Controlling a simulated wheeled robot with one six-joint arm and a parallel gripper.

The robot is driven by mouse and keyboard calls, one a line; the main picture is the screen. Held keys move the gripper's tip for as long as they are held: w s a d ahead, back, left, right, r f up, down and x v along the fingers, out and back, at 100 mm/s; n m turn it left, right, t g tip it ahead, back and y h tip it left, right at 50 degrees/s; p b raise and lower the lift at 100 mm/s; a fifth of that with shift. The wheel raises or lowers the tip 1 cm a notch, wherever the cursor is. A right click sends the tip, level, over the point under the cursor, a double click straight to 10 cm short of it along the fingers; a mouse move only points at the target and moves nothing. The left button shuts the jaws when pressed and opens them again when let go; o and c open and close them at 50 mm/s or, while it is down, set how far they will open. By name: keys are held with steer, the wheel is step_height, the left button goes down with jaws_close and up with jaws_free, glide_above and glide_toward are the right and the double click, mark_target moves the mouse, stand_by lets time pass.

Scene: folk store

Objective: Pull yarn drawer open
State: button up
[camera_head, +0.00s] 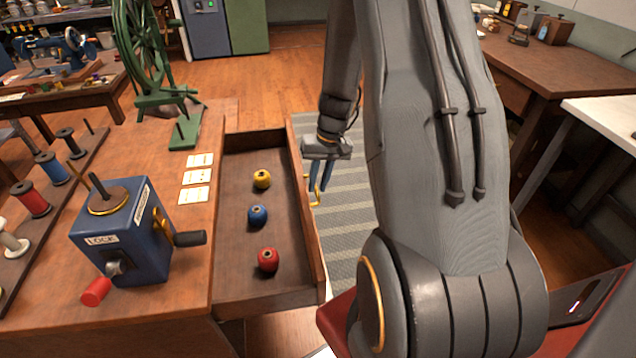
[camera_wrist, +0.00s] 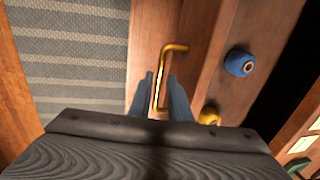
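The yarn drawer (camera_head: 232,286) stands pulled out from the right side of the wooden workbench, its inside open to view. A yellow yarn ball (camera_head: 262,179), a blue one (camera_head: 257,215) and a red one (camera_head: 267,260) lie in a row inside it. Its brass handle (camera_head: 308,190) is on the outer front face. My gripper (camera_head: 320,188) is at this handle, pointing down. In the wrist view, the handle (camera_wrist: 163,62) runs between the two blue fingers of my gripper (camera_wrist: 160,82), which sit close on either side of it.
On the bench are a blue lock box (camera_head: 126,238) with a crank and red knob, a green spinning wheel (camera_head: 143,50), paper labels (camera_head: 197,177) and thread spools (camera_head: 32,200). A striped rug (camera_head: 350,225) covers the floor beyond the drawer. A wooden desk (camera_head: 570,70) stands at right.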

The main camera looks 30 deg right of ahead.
step_height(320, 180, up, 7)
steer(key=d, duration=0.1)
steer(key=shift+s+d+r+b, duration=0.2)
steer(key=shift+s+b, duration=0.05)
steer(key=shift+b, duration=0.1)
stand_by(0.4)
steer(key=shift+n+g+h, duration=0.3)
steer(key=shift+n+h, duration=0.1)
steer(key=shift+n, duration=0.5)
steer(key=s+a+r, duration=0.1)
steer(key=a, duration=0.2)
steer(key=s+a+r, duration=0.2)
steer(key=a, duration=0.1)
steer(key=s+a+r, duration=0.2)
steer(key=a, duration=0.1)
steer(key=shift+a, duration=0.35)
steer(key=s+a+r+n+h, duration=0.1)
steer(key=s+a+r+n, duration=0.1)
steer(key=s+a, duration=0.6)
steer(key=s+r, duration=0.1)
steer(key=s, duration=0.1)
steer(key=shift+s+a+r, duration=0.3)
steer(key=shift+s, duration=0.05)
steer(key=shift+a, duration=0.1)
